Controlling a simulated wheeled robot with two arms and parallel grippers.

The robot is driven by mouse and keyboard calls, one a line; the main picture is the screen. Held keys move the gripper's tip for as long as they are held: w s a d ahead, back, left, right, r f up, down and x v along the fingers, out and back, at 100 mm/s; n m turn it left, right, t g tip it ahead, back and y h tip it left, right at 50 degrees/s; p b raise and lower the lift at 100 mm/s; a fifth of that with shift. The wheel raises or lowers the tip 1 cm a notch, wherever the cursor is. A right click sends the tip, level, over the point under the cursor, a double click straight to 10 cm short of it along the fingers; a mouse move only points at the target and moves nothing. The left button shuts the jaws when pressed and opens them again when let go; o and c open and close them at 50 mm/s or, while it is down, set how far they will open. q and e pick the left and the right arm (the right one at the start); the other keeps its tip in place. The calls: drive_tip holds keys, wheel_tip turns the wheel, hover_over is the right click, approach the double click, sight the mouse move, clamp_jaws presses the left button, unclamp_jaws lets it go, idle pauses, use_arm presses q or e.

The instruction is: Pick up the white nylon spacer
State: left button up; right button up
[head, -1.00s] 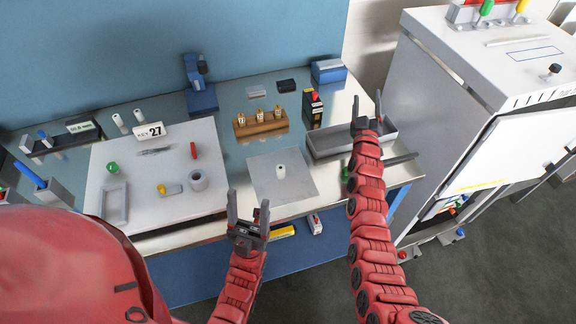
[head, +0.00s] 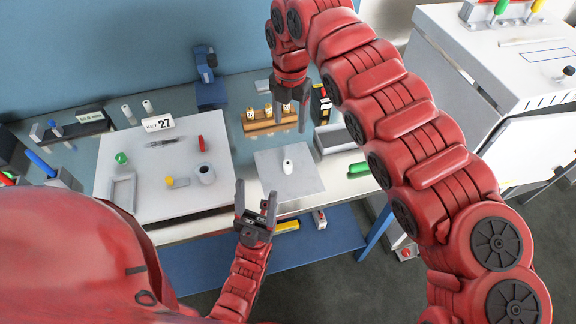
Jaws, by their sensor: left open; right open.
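A small white cylinder (head: 288,167), which looks like the white nylon spacer, stands upright on a grey square mat (head: 310,183). Two other pale cylinders stand at the back left, one of them here (head: 128,115). My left gripper (head: 256,200) is open and empty, below and left of the mat at the table's front edge. My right gripper (head: 290,112) is open above the back of the table, fingers pointing down, in front of the wooden block. It is apart from the white cylinder, and its arm arches over the right side of the scene.
A wooden block (head: 262,125) with brass pieces stands behind the mat. A grey tray (head: 331,140) is partly hidden by my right arm.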

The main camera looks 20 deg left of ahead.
drive_tip(key=p, duration=0.5)
hover_over(288, 163)
drive_tip(key=f, duration=1.2)
drive_tip(key=shift+w+d, duration=0.15)
drive_tip(key=shift+w, duration=0.15)
drive_tip(key=f, duration=0.1)
drive_tip(key=f+p, duration=0.2)
drive_tip(key=f, duration=0.1)
drive_tip(key=shift+s+a, duration=0.3)
drive_tip(key=shift+s, duration=0.1)
drive_tip(key=shift+w+d+f, duration=0.1)
drive_tip(key=shift+d+f, duration=0.05)
drive_tip(key=shift+f, duration=0.5)
clamp_jaws()
